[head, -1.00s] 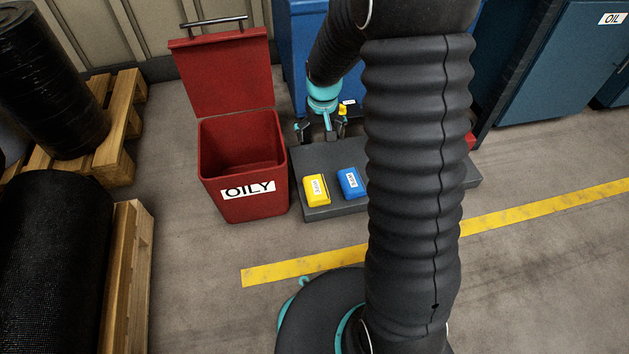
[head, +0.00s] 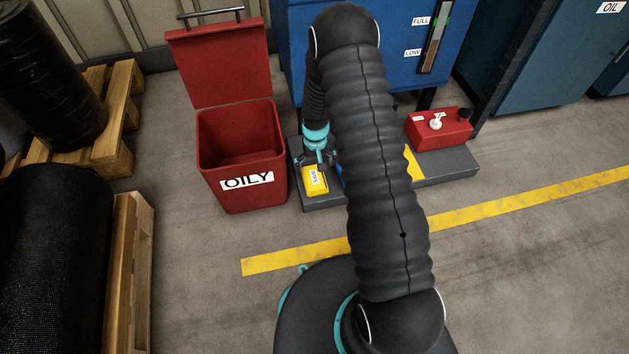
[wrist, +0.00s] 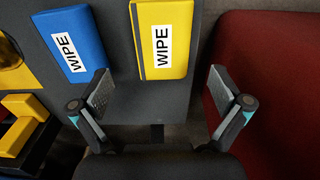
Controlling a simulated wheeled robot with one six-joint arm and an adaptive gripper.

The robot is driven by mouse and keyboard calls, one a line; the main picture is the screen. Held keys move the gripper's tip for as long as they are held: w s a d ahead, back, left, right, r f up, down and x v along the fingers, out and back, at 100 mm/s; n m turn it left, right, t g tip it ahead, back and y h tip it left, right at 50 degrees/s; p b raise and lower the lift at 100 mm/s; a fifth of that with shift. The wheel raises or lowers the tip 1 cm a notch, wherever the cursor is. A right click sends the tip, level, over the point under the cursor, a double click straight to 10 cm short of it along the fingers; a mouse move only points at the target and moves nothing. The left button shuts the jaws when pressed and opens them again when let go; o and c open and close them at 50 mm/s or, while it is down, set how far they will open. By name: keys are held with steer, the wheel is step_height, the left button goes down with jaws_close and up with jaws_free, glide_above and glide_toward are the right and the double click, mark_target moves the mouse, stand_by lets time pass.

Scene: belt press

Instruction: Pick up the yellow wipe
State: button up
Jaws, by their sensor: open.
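The yellow wipe (head: 316,181) lies on the dark grey slab (head: 318,203), beside the red bin; it also shows in the wrist view (wrist: 172,45) with a white WIPE label. My gripper (head: 317,162) is over the slab close to the yellow wipe, fingers pointing down. In the wrist view my gripper (wrist: 160,95) is open and empty, with the yellow wipe ahead of the gap between its fingers. The blue wipe (wrist: 73,42) lies left of the yellow wipe there; in the head view my arm mostly hides it.
The open red OILY bin (head: 242,200) stands just left of the slab; its wall (wrist: 262,80) is close to my gripper's right finger. A red container (head: 440,130) sits at the slab's right end. A blue tank (head: 400,60) stands behind. Yellow blocks (wrist: 22,120) lie at left.

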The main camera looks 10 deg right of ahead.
mark_target(315, 177)
steer(key=shift+a+f+b, duration=0.15)
steer(key=shift+f+b, duration=0.25)
steer(key=shift+f, duration=3.6)
steer(key=c, duration=1.1)
